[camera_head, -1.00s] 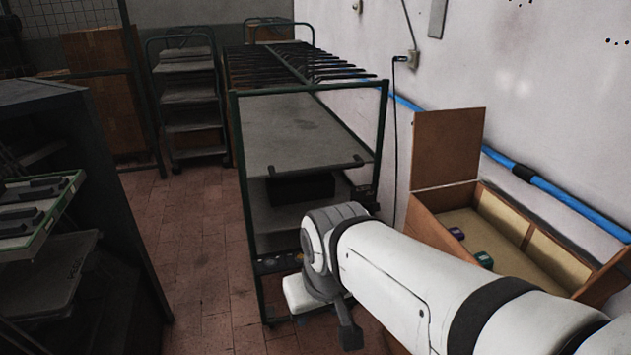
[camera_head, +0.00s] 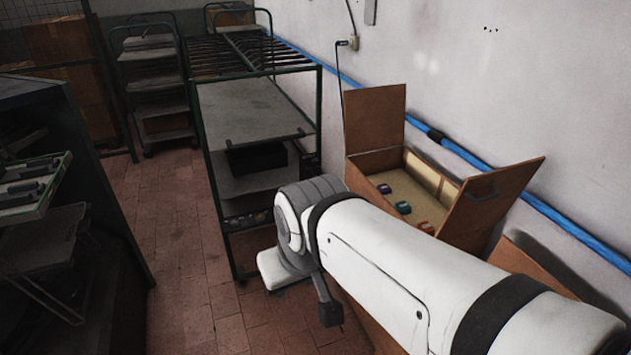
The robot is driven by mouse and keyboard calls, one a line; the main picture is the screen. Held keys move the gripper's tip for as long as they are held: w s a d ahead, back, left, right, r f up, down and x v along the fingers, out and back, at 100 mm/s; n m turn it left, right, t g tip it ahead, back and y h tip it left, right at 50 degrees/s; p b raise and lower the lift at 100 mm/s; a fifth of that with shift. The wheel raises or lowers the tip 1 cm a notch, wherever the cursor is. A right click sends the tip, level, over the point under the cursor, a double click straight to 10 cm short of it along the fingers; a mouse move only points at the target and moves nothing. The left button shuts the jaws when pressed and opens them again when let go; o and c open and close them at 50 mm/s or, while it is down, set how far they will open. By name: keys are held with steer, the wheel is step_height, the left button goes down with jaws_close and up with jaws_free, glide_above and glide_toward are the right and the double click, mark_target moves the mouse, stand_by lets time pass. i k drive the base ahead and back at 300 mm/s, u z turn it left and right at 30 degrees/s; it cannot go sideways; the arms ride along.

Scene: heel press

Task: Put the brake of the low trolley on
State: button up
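A green-framed trolley (camera_head: 204,135) with grey shelves stands in the middle, beside the wall. A narrower trolley with several shelves (camera_head: 158,84) stands behind it at the back left. I cannot tell which one is the low trolley, and no brake pedal can be made out. My white arm reaches in from the lower right, and its grey joint covers the near lower right corner of the middle trolley. A dark part at the arm's end, perhaps my gripper (camera_head: 329,311), hangs low over the floor. Its fingers cannot be told apart.
An open wooden box (camera_head: 376,161) with small coloured items stands by the wall, right of the middle trolley. A dark rack (camera_head: 97,190) with a tray (camera_head: 52,186) stands at the left. The tiled floor (camera_head: 180,240) between them is clear.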

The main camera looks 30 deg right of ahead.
mark_target(317, 170)
steer(key=k, duration=1.1)
steer(key=u, duration=1.35)
steer(key=i, duration=1.55)
steer(key=z, duration=2.5)
steer(key=i, duration=1)
